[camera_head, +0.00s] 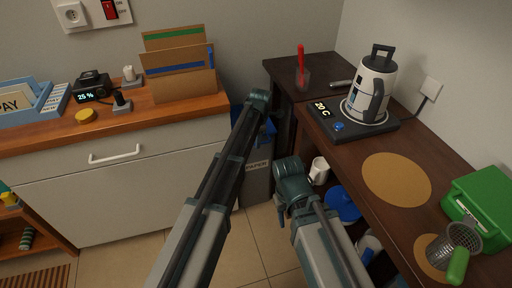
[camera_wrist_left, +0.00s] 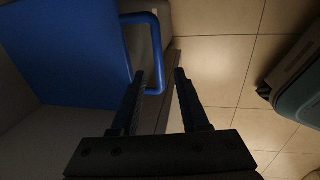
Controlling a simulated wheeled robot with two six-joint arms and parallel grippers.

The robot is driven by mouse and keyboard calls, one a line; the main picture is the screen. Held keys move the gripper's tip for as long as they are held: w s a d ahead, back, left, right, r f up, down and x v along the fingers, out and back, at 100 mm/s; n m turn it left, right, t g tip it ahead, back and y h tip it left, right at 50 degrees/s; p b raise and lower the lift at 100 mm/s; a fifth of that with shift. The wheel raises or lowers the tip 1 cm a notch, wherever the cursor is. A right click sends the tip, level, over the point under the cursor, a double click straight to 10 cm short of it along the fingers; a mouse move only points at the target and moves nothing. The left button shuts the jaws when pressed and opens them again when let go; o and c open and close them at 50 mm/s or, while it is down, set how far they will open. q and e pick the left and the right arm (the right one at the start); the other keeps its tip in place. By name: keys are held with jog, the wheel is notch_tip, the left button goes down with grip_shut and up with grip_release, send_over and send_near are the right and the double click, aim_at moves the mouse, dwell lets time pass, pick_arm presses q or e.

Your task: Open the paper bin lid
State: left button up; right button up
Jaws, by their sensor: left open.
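The paper bin (camera_head: 257,182) is a grey bin with a PAPER label, standing on the floor in the gap between the two counters. Its blue lid (camera_head: 269,131) shows partly behind my left arm. In the left wrist view the blue lid (camera_wrist_left: 65,50) fills the upper left, and a blue loop handle (camera_wrist_left: 157,50) sticks out from its edge. My left gripper (camera_wrist_left: 160,74) is open, its fingertips on either side of the handle's outer bar in the picture. I cannot tell whether they touch it.
A drawer cabinet (camera_head: 120,180) stands left of the bin. A dark wooden counter (camera_head: 400,150) with a kettle (camera_head: 371,85) stands to the right. Under it are a white mug (camera_head: 319,170) and a blue object (camera_head: 343,203). Tiled floor (camera_head: 240,255) is clear in front.

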pick_arm(q)
jog(key=shift+f, duration=0.45)
grip_shut()
dwell(1.1)
